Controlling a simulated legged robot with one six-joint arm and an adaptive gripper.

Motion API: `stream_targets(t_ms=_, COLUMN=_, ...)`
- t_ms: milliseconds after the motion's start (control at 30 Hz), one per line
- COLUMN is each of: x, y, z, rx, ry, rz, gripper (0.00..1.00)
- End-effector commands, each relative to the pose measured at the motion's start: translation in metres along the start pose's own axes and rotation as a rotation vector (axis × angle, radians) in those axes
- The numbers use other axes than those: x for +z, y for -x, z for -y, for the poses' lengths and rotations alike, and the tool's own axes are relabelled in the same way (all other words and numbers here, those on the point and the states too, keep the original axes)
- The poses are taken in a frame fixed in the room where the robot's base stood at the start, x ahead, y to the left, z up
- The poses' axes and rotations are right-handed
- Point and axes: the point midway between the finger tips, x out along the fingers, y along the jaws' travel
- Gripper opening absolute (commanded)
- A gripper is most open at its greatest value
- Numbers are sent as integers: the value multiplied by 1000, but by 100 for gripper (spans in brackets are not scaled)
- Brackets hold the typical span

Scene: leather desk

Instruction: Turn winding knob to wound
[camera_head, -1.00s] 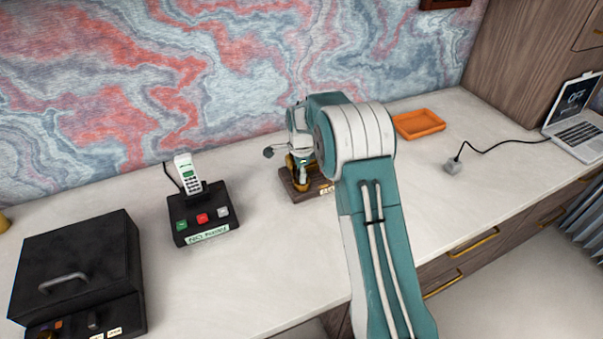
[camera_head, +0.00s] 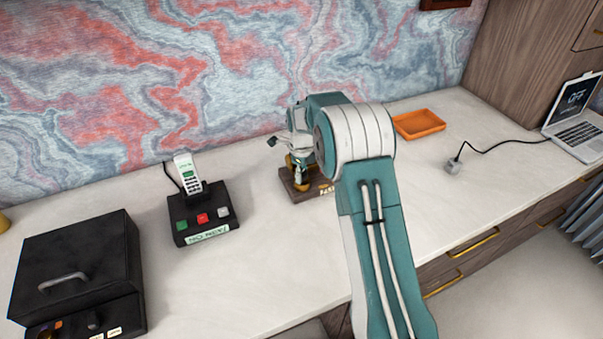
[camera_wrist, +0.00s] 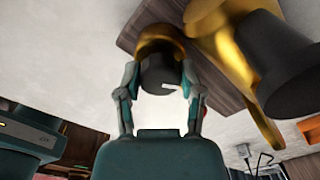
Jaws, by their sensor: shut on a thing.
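A device with a brown wooden base (camera_head: 288,190) and gold parts stands on the desk, partly hidden behind my arm in the head view. In the wrist view, a dark round knob (camera_wrist: 157,76) sits in a gold collar (camera_wrist: 158,42) at the edge of the wooden base (camera_wrist: 150,14). My gripper (camera_wrist: 158,84) is shut on this knob, with one finger on each side. A small pale mark shows on the knob's face. A larger dark cylinder (camera_wrist: 285,65) in a gold mount is to the right.
A phone on a black dock (camera_head: 205,215) and a black box (camera_head: 78,265) are on the left. An orange tray (camera_head: 418,124), a grey plug (camera_head: 452,167) and a laptop (camera_head: 580,115) are on the right. Bare desk lies in front of the device.

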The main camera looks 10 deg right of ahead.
Motion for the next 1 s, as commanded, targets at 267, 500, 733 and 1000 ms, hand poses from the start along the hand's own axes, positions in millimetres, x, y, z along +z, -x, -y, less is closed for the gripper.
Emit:
stream_targets(t_ms=267, x=2, y=1, z=2, rx=-7, ry=-4, rz=7, gripper=2)
stream_targets(t_ms=500, x=2, y=0, z=1, rx=-5, ry=-3, rz=5, gripper=64)
stream_targets(t_ms=733, x=0, y=2, z=0, rx=-4, ry=-3, rz=4, gripper=64)
stream_targets(t_ms=1000, x=1, y=38, z=1, rx=-7, ry=-2, rz=5, gripper=64)
